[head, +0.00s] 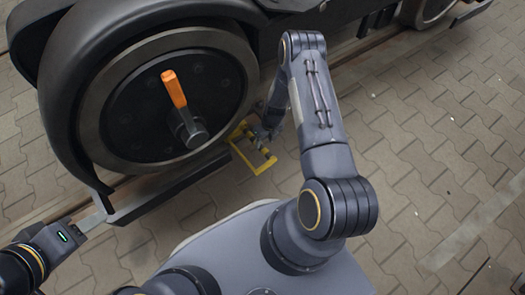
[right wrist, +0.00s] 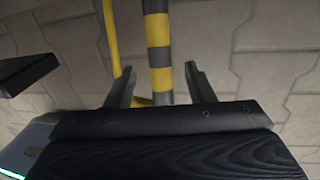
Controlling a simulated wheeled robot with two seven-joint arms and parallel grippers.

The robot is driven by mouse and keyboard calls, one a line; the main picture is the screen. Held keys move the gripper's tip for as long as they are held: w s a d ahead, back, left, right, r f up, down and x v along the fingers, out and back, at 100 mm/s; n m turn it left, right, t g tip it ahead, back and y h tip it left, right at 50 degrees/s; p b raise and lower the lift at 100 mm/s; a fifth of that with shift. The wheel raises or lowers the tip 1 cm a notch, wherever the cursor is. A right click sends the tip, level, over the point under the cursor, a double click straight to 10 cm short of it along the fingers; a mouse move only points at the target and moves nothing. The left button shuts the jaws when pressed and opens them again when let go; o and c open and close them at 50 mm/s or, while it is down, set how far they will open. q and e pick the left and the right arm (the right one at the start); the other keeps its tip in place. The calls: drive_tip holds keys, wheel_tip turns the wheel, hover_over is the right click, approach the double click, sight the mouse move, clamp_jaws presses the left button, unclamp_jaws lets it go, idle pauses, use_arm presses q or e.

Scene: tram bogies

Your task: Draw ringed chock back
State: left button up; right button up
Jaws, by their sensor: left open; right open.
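A yellow frame-shaped handle (head: 241,157), which I take to be part of the ringed chock, sits low beside the big wheel (head: 165,95). My right gripper (head: 264,132) is at this handle. In the right wrist view a bar with yellow and dark bands (right wrist: 158,50) runs between the two fingers of the open right gripper (right wrist: 160,80), with gaps on both sides. A plain yellow bar (right wrist: 111,40) lies left of it. The chock's body is not clearly seen. My left gripper (head: 98,213) is open and empty at lower left, near the dark rail guard.
The wheel carries an orange-tipped lever (head: 173,88) on its hub, under a dark curved bogie frame (head: 62,60). A rail (head: 370,42) runs along the wheels. Paving (head: 440,130) on the right is clear.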

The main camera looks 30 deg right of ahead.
sight(263, 147)
drive_tip(key=f+b, duration=0.1)
drive_tip(key=f, duration=0.2)
drive_tip(key=a+f+b, duration=0.1)
drive_tip(key=f, duration=0.2)
drive_tip(key=shift+r, duration=0.1)
drive_tip(key=shift+c, duration=0.4)
clamp_jaws()
